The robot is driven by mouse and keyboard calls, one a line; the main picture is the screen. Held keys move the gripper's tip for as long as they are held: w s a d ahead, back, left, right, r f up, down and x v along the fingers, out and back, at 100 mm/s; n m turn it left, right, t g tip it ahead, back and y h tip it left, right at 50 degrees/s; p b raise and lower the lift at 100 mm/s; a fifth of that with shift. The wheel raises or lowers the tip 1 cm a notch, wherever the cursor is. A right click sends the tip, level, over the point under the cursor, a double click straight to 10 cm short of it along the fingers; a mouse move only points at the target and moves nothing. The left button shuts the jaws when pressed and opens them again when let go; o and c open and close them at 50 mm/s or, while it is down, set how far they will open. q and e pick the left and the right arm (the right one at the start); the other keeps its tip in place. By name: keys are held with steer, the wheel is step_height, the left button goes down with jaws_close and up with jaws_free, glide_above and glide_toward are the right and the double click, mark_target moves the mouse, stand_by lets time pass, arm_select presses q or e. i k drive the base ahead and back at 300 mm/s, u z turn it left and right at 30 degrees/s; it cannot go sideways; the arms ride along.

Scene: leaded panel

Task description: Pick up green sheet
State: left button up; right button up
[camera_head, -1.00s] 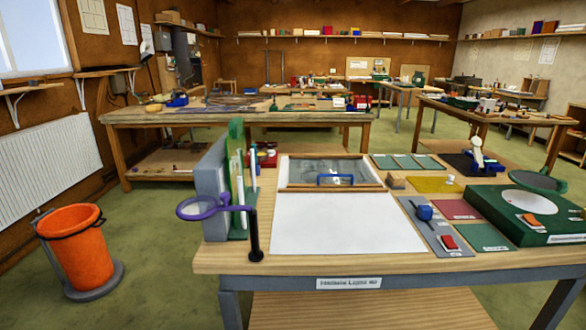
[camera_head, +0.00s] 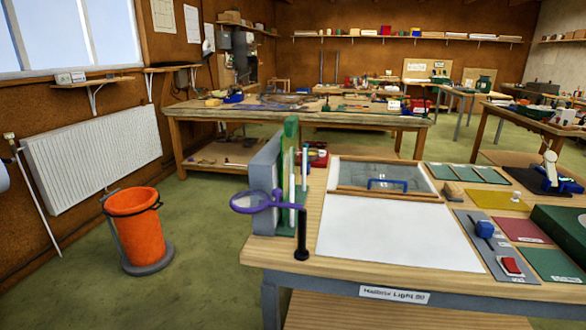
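An upright green sheet (camera_head: 291,150) stands in a grey rack (camera_head: 262,195) at the left end of the near bench, beside pale upright strips. Other green pieces lie flat on the bench: a row of small green squares (camera_head: 452,173) at the back and a labelled green square (camera_head: 556,265) at the front right. I cannot tell from the picture alone which of these is the sheet named. Neither of my grippers is in view.
A purple-rimmed magnifier (camera_head: 258,202) on a black post stands before the rack. A white sheet (camera_head: 395,233) covers the bench middle, with a glass panel (camera_head: 384,176) behind it. An orange bin (camera_head: 135,225) stands on open green floor left of the bench.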

mark_target(289, 139)
steer(key=z, duration=1.2)
steer(key=i, duration=1.5)
steer(key=u, duration=0.8)
